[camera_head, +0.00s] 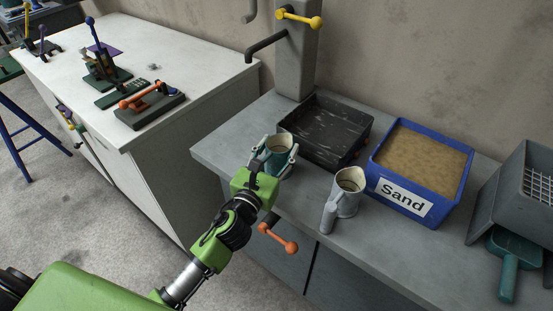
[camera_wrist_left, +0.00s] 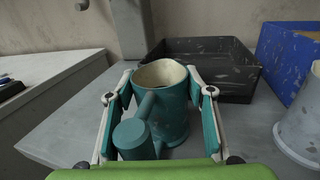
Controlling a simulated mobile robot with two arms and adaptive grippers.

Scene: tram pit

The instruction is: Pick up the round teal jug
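The round teal jug (camera_head: 279,146) stands upright on the grey counter, in front of the black tray. In the left wrist view the jug (camera_wrist_left: 172,115) shows its pale inside, and its thick handle (camera_wrist_left: 132,135) points towards my wrist. My left gripper (camera_head: 272,158) is around the jug, with one finger on each side. In the wrist view the left gripper (camera_wrist_left: 160,90) has its fingers spread, with narrow gaps beside the jug; contact at the far tips is unclear. My right gripper is in neither view.
A black tray (camera_head: 352,156) stands just behind the jug. A pale grey jug (camera_head: 348,196) stands to the right, and a blue sand box (camera_head: 375,200) behind it. A grey crate (camera_head: 528,170) and a teal scoop (camera_head: 509,268) are farther right. A tap post (camera_head: 296,60) rises behind.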

